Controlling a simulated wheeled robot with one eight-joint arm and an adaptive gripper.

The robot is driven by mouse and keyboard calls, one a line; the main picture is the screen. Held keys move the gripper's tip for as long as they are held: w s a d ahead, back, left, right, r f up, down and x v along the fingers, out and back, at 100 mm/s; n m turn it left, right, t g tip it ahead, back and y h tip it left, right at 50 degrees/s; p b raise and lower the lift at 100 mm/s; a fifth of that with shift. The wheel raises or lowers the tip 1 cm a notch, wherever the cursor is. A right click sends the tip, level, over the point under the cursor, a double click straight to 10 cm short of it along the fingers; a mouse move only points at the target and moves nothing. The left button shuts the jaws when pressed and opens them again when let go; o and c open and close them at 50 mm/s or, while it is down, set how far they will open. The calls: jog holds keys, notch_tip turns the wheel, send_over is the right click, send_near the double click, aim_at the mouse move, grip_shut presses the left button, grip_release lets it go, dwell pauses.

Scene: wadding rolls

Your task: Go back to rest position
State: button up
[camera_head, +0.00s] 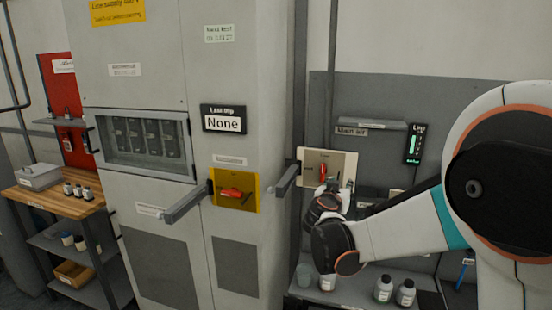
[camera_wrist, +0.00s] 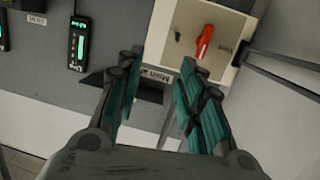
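My gripper (camera_wrist: 157,92) shows in the wrist view with its two teal-padded fingers spread apart and nothing between them. It faces a pale panel with a red rotary handle (camera_wrist: 204,41), which lies just beyond the right finger. In the head view my arm reaches from the right toward the same pale panel (camera_head: 340,159) and its red handle (camera_head: 323,171). The wrist is in front of the panel's lower right part, and the fingers are mostly hidden there. I cannot tell whether a finger touches the panel.
A grey cabinet (camera_head: 270,80) carries a yellow panel (camera_head: 252,203) with a red handle. Grey bars (camera_head: 186,205) stick out beside the panels. A green-lit gauge (camera_head: 414,144) hangs right. White bottles (camera_head: 384,289) stand on a shelf below my arm. A wooden bench (camera_head: 45,199) stands left.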

jog(key=s+d+r+n+g+y, duration=0.1)
jog(key=s+d+g, duration=0.1)
jog(key=s, duration=0.8)
jog(key=s+d+g+y, duration=0.1)
jog(key=s+d+g, duration=0.2)
jog(key=s, duration=0.7)
jog(key=s+a+f+n+g+y, duration=0.1)
jog(key=s+a+f+y, duration=0.1)
jog(key=s, duration=0.8)
jog(key=s+a+f+n+g+y, duration=0.1)
jog(key=s+f, duration=0.4)
jog(key=s, duration=0.6)
jog(key=a+n+y, duration=0.1)
jog(key=a, duration=0.1)
jog(key=shift+a+g+y, duration=0.3)
jog(key=shift+a, duration=0.1)
